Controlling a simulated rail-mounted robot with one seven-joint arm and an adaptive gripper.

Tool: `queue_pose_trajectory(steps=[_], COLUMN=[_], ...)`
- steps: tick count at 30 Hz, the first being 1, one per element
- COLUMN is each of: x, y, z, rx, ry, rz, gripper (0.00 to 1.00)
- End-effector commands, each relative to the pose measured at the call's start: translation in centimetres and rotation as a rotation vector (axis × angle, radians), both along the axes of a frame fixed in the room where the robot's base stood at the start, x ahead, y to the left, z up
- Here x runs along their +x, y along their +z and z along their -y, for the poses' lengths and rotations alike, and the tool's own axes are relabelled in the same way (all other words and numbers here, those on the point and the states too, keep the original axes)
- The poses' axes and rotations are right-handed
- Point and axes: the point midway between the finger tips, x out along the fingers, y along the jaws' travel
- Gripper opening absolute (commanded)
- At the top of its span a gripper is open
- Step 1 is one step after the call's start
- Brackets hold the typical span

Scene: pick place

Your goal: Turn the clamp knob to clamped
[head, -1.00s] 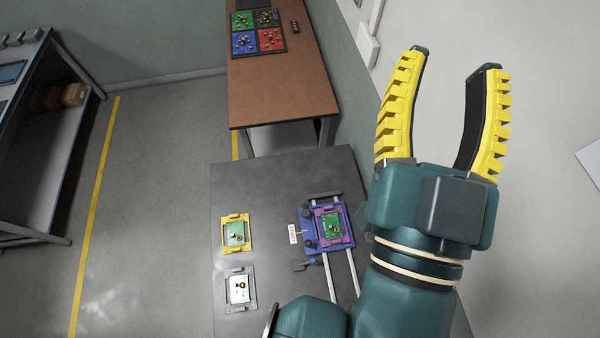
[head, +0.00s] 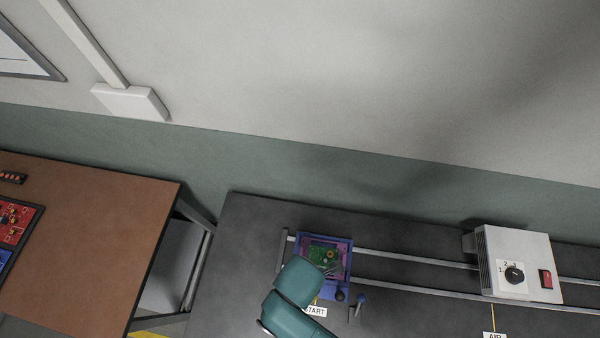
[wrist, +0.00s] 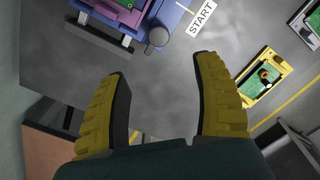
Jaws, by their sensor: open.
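A grey box (head: 535,248) at the right of the head view carries a black rotary knob (head: 514,274) on a white plate with small marks. I cannot read its setting, or tell whether it is the clamp knob. A blue fixture (head: 299,246) with a green board (head: 322,256) on it has a dark round knob (head: 340,296) at its front. In the wrist view, a round dark knob (wrist: 158,37) shows by the fixture's corner. My gripper (wrist: 162,68) is open and empty over the dark table, apart from the fixture. The head view does not show its fingers.
A red switch (head: 546,279) sits beside the rotary knob. Two rails (head: 415,261) run between fixture and box. A yellow board holder (wrist: 250,90) lies at the wrist view's right. A brown table (head: 95,235) stands left.

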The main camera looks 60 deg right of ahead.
Motion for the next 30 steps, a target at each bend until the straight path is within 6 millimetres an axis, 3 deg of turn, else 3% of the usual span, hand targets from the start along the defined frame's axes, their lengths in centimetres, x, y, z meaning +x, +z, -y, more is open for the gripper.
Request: queue_pose_trajectory(steps=[12,18,22,30], x=[-0.1,0.1,0.0,0.1], y=[-10.0,-13.7,-14.8,-15.0], z=[0.0,0.0,0.0,0.0], rx=[0.0,0.0,0.0,0.0], ry=[-0.003,-0.003,-0.004,-0.004], rz=[-0.001,0.003,0.003,0.005], gripper=[0.67,0.67,0.67,0.67])
